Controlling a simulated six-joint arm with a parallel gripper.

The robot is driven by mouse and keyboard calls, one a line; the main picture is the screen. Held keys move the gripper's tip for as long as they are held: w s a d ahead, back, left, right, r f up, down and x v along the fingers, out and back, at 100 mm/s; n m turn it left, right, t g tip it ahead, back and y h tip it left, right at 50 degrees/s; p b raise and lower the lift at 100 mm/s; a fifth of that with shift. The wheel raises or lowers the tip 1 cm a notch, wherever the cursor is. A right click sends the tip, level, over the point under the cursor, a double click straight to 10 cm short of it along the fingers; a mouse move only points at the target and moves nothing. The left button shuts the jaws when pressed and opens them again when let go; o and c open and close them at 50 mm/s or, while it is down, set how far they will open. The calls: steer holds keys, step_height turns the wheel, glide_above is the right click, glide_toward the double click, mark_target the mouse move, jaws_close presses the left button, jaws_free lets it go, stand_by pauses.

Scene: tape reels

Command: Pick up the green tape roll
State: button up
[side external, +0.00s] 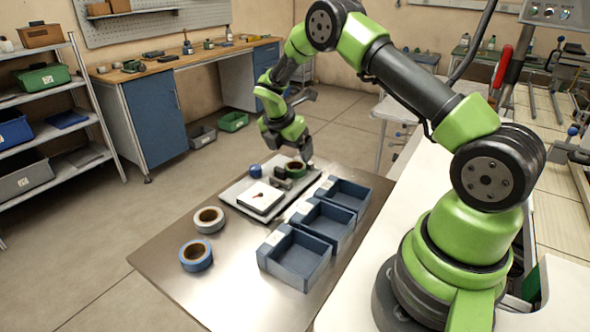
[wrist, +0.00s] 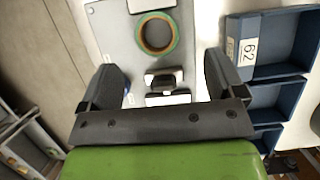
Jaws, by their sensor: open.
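The green tape roll (side external: 296,172) lies flat on the grey board, beneath my gripper. In the wrist view, the roll (wrist: 138,38) is a green ring with a tan core near the top centre, beyond my fingertips. My gripper (wrist: 160,74) is open, its two dark fingers wide apart with nothing held between them. In the side view, my gripper (side external: 297,152) points down just above the roll and partly overlaps it, so the exact gap is hard to judge.
Three blue bins (side external: 297,290) stand right of the board. A grey tape roll (side external: 219,224) and a blue one (side external: 196,267) lie on the metal table (side external: 235,300), whose front is clear.

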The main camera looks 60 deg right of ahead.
mark_target(294, 163)
steer(key=x, duration=0.6)
steer(key=shift+w+d+f, duration=0.1)
steer(key=shift+w+f, duration=0.1)
steer(key=shift+f, duration=0.15)
steer(key=shift+c, duration=0.5)
steer(key=c, duration=1)
steer(key=shift+r, duration=0.15)
step_height(294, 163, up, 10)
